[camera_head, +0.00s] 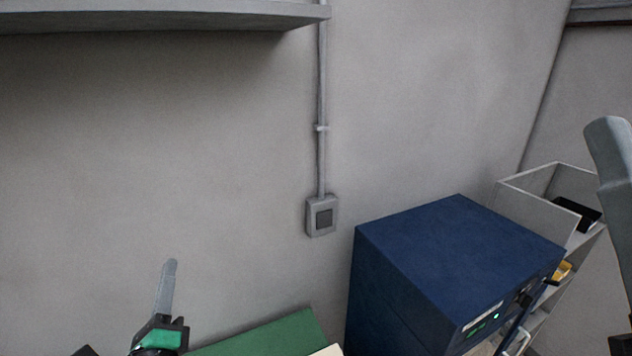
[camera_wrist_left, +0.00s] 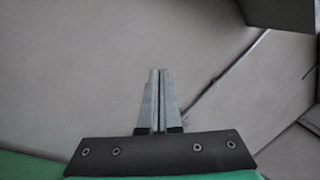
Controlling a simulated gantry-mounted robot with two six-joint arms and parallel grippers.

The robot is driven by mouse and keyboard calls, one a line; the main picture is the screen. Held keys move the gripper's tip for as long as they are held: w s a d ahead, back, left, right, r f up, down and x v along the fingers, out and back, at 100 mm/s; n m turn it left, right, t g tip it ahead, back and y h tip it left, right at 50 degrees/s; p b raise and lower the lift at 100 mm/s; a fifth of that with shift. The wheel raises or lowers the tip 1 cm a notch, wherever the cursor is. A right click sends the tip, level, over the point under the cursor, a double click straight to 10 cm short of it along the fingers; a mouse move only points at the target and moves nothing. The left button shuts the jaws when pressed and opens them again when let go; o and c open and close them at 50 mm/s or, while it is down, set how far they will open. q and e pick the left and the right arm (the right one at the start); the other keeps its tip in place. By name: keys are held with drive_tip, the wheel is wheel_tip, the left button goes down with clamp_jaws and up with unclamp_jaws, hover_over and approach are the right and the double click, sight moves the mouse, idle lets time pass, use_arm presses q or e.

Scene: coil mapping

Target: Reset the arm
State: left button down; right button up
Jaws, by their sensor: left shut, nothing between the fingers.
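My left gripper (camera_head: 169,275) is at the bottom left of the head view, pointing up in front of the bare wall. Its grey fingers rise from a black and green mount. In the left wrist view the two fingers (camera_wrist_left: 158,85) stand side by side, pressed together with nothing between them. They point toward the plain grey wall and touch nothing that I can see. A grey rounded part of mine (camera_head: 612,160) shows at the right edge of the head view. My right gripper cannot be made out there.
A blue cabinet (camera_head: 445,240) with a small green light stands at lower right. A pale shelf bin (camera_head: 525,205) is behind it. A green surface (camera_head: 270,335) lies at bottom centre. A wall box (camera_head: 322,216) with conduit and an overhead shelf (camera_head: 160,15) are on the wall.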

use_arm(q)
drive_tip(key=s+d+r+n+t, duration=0.1)
drive_tip(key=s+r+n+t, duration=0.15)
drive_tip(key=r, duration=0.55)
drive_tip(key=s+d+r+n+t, duration=0.1)
drive_tip(key=s+r+n, duration=0.25)
drive_tip(key=r, duration=0.45)
drive_tip(key=s+d+r+n+t+h, duration=0.5)
drive_tip(key=s+r+n+h, duration=0.2)
drive_tip(key=s+r+n, duration=0.55)
wheel_tip(320, 180, down, 36)
drive_tip(key=w+n+b, duration=0.1)
drive_tip(key=n+b, duration=0.3)
drive_tip(key=b, duration=3)
drive_tip(key=shift+d+g+h+b, duration=0.15)
drive_tip(key=shift+g+h+b, duration=0.2)
drive_tip(key=shift+g, duration=0.1)
drive_tip(key=shift+w, duration=0.15)
